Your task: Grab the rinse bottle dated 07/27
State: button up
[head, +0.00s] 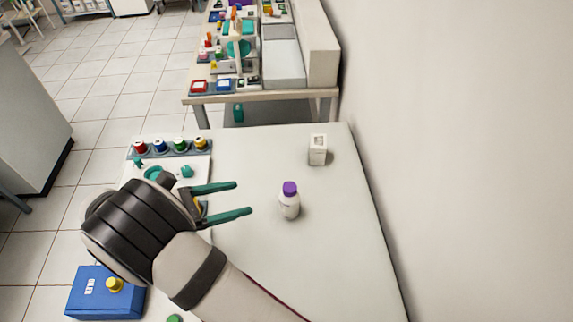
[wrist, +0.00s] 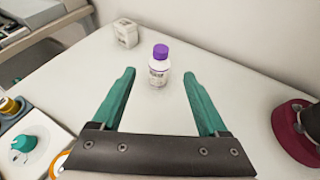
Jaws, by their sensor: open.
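A white bottle with a purple cap (head: 289,203) stands upright on the white table. It also shows in the wrist view (wrist: 158,72), with a printed label too small to read, so I cannot tell its date. My gripper (head: 243,198) is open and empty, its two teal fingers pointing at the bottle from the left. In the wrist view the bottle stands beyond the fingertips (wrist: 158,74), roughly centred between them and apart from both.
A small white box (head: 317,150) stands behind the bottle. A blue box (head: 103,292) is at front left. A wall borders the right side. The table around the bottle is clear.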

aim_at(285, 189)
jog(key=x, duration=1.5)
jog(key=shift+s+d+f, duration=0.1)
jog(key=shift+d+f, duration=0.1)
jog(key=shift+f, duration=0.2)
grip_shut()
